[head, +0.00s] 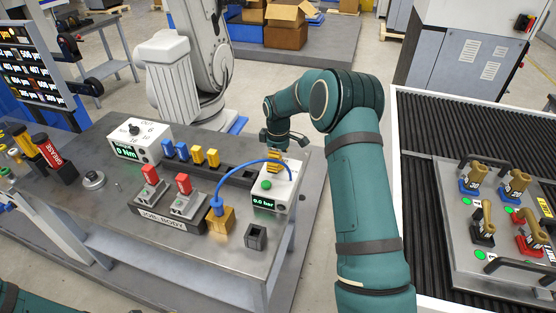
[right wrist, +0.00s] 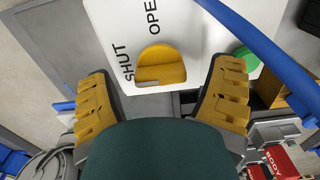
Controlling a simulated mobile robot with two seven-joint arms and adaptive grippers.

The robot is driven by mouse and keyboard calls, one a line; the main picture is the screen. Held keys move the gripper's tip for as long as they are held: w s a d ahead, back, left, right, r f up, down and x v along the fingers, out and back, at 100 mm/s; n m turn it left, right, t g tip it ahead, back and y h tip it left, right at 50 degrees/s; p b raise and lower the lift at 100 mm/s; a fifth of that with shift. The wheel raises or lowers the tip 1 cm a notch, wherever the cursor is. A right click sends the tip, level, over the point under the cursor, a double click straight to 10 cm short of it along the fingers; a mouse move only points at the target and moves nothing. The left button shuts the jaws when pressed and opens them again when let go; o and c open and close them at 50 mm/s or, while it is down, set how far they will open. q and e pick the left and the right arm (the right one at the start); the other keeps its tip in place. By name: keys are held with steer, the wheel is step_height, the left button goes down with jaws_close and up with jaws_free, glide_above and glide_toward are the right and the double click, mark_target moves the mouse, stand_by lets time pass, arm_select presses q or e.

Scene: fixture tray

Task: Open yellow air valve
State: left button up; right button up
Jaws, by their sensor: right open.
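The yellow air valve (right wrist: 162,62) is a rounded yellow knob on the white face of the air box (head: 284,193). In the right wrist view it sits beside the printed word SHUT, with OPEN printed farther up. The box's display reads 0.0 bar. My right gripper (right wrist: 161,75) is open, its two yellow-padded fingers on either side of the knob with visible gaps. In the head view my right gripper (head: 275,158) is above the back of the box and largely hides the valve. My left gripper is out of view.
A blue hose (head: 232,172) arches from the box to a brass block (head: 220,219), passing close to my right gripper. A green button (head: 266,184) is on the box. Red clamps (head: 183,184) and a dark square socket (head: 256,237) stand on the bench.

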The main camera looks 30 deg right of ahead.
steer(key=c, duration=1.2)
steer(key=shift+m, duration=0.4)
steer(key=m, duration=0.3)
steer(key=shift+m, duration=0.4)
steer(key=m, duration=0.4)
steer(key=shift+m, duration=0.3)
steer(key=m, duration=0.8)
steer(key=shift+m+p, duration=0.3)
steer(key=shift+p, duration=0.1)
